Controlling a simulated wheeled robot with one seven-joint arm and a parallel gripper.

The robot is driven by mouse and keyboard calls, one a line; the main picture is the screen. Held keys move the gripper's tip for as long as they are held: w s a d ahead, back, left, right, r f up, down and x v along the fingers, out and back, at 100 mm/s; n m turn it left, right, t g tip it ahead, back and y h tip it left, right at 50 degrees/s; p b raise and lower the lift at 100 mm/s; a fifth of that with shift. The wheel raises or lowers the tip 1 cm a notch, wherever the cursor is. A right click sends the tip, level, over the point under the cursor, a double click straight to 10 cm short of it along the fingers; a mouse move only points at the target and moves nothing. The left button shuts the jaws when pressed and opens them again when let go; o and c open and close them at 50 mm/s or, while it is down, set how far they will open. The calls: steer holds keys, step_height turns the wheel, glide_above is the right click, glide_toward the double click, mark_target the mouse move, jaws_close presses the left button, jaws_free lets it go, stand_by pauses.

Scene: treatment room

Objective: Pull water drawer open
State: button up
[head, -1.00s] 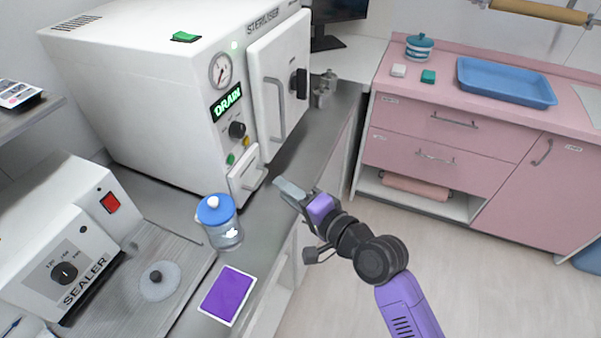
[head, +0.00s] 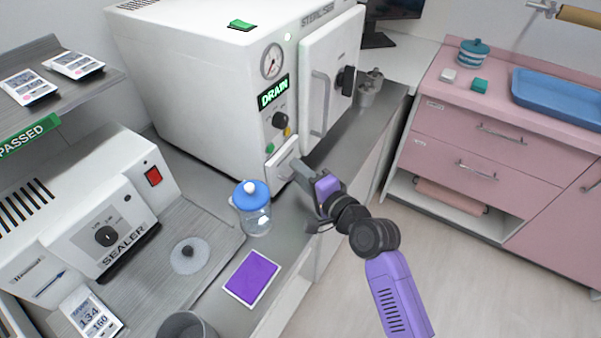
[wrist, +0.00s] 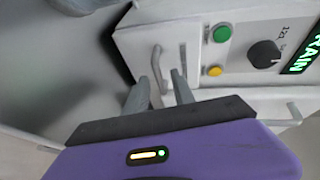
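The white steriliser (head: 205,75) stands on the grey counter. Its small white water drawer (head: 282,158) is low on the front, below the knob, and looks shut. The drawer front (wrist: 140,48) and its upright bar handle (wrist: 158,68) show in the wrist view. My gripper (head: 298,170) is at the drawer front. In the wrist view my gripper (wrist: 160,90) is open, with one finger on each side of the handle's near end. Whether either finger touches the handle is unclear. In the head view the fingers hide part of the drawer and its handle.
A blue-lidded jar (head: 254,212) stands left of my gripper, and a purple card (head: 252,278) lies in front of it. The steriliser door handle (head: 320,104) juts out above. The sealer (head: 95,215) is at left. Open floor (head: 470,290) lies at right.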

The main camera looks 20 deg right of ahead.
steer(key=shift+c, duration=0.2)
jaws_close()
stand_by(1.2)
